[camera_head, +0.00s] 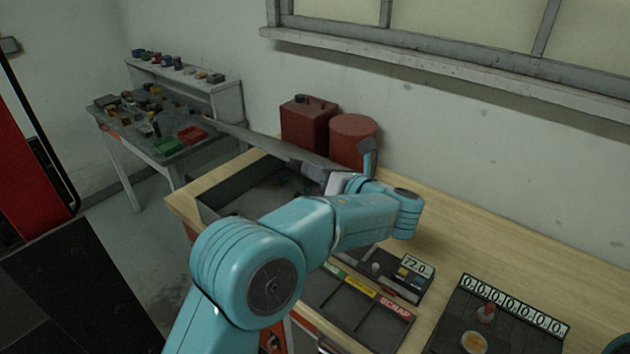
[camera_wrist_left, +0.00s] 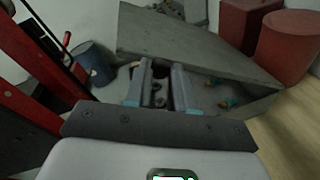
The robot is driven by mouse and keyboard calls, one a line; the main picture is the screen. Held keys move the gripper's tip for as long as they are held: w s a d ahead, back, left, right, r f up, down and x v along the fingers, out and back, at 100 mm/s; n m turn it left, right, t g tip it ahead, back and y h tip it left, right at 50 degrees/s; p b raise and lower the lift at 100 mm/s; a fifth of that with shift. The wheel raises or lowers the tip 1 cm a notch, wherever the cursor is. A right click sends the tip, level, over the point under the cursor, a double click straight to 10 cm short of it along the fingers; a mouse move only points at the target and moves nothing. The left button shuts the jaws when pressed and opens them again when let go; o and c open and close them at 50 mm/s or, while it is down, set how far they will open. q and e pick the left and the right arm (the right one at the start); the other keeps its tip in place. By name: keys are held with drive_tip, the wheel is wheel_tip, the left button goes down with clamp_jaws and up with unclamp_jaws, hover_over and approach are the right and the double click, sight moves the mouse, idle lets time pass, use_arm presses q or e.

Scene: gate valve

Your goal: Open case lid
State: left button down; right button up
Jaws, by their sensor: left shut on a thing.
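The case (camera_head: 208,212) is a dark grey open-topped box on the wooden bench. Its grey lid (camera_head: 262,143) stands tilted up above the box; it also shows as a broad grey panel in the left wrist view (camera_wrist_left: 195,45). My left gripper (camera_head: 308,170) is at the lid's right end in the head view. In the left wrist view its two fingers (camera_wrist_left: 163,66) are at the lid's near edge, shut on it. Small teal and grey items show inside the case below. The exact grip contact is partly hidden. My right gripper is out of view.
A red can (camera_head: 307,125) and a red drum (camera_head: 352,140) stand behind the case by the wall. A sorting tray (camera_head: 345,305) and a counter panel (camera_head: 500,325) lie on the bench nearer. A side table (camera_head: 165,145) with parts stands at the left.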

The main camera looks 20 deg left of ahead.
use_arm(q)
drive_tip(key=shift+a, duration=0.1)
drive_tip(key=c, duration=1.1)
unclamp_jaws()
drive_tip(key=shift+o, duration=0.7)
drive_tip(key=shift+w+a, duration=0.1)
drive_tip(key=shift+w, duration=0.05)
drive_tip(key=shift+s+d, duration=0.2)
drive_tip(key=shift+d, duration=0.1)
